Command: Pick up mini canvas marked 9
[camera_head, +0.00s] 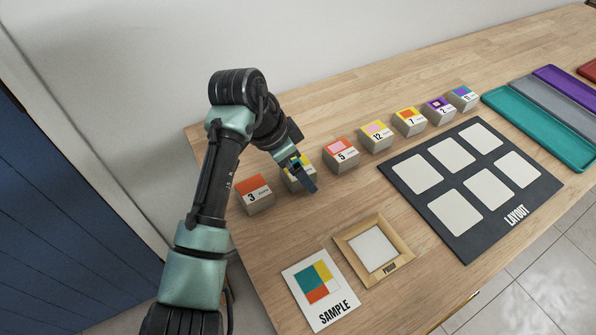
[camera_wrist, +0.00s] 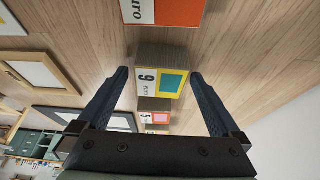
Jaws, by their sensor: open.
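The mini canvas marked 9 (camera_wrist: 147,82) is a small block with a yellow top, a teal square and a white number strip. It stands on the wooden table between the fingers of my gripper (camera_wrist: 159,76) in the wrist view, with a visible gap on each side. My gripper is open and holds nothing. In the head view my gripper (camera_head: 307,175) is over the canvas and hides much of it; part of its side (camera_head: 296,184) shows, in the row between the blocks marked 3 and 5.
The orange block marked 3 (camera_head: 255,193) and the block marked 5 (camera_head: 341,155) stand close on either side. More blocks continue the row. A SAMPLE card (camera_head: 319,289), a PROOF frame (camera_head: 350,243) and a dark LAYOUT board (camera_head: 437,165) lie in front. Trays (camera_head: 535,128) are at right.

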